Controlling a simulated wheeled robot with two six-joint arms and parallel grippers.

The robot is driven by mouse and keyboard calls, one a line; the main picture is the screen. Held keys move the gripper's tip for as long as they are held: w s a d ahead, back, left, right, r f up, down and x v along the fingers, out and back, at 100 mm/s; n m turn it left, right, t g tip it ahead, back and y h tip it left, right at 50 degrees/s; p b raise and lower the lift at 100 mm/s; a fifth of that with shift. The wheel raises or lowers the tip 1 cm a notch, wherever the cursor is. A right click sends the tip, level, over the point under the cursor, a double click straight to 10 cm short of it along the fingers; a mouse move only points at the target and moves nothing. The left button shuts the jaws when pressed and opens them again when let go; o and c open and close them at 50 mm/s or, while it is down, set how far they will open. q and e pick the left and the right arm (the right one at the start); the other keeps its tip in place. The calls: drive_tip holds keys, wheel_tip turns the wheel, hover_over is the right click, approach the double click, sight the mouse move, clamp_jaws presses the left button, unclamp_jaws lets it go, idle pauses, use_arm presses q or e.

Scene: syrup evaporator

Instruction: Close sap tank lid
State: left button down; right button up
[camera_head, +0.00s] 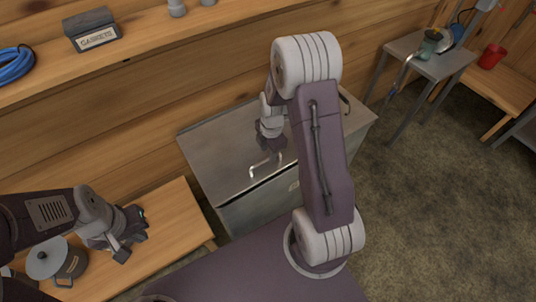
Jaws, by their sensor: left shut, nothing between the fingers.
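The sap tank (236,217) is a grey metal box in the middle, against the plank wall. Its flat lid (215,145) lies across the top, with a thin dark line under its front edge. I cannot tell whether it is fully down. A bent metal handle (266,165) sits at the lid's front edge. My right gripper (270,145) points down just behind the handle, over the lid. My arm covers part of it, and its fingers are too unclear to tell open or shut. My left gripper (131,237) is shut and empty over the bench, away from the tank.
A low wooden bench (175,225) with a lidded pot (67,262) is at lower left. A shelf (150,45) with a gaskets box (92,30) and blue coil (14,64) runs behind. A small table (440,65) stands back right. The right floor is clear.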

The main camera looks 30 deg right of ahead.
wheel_tip(320, 180, down, 3)
drive_tip(key=shift+w+f, duration=0.15)
drive_tip(key=shift+f, duration=0.05)
clamp_jaws()
idle(1.4)
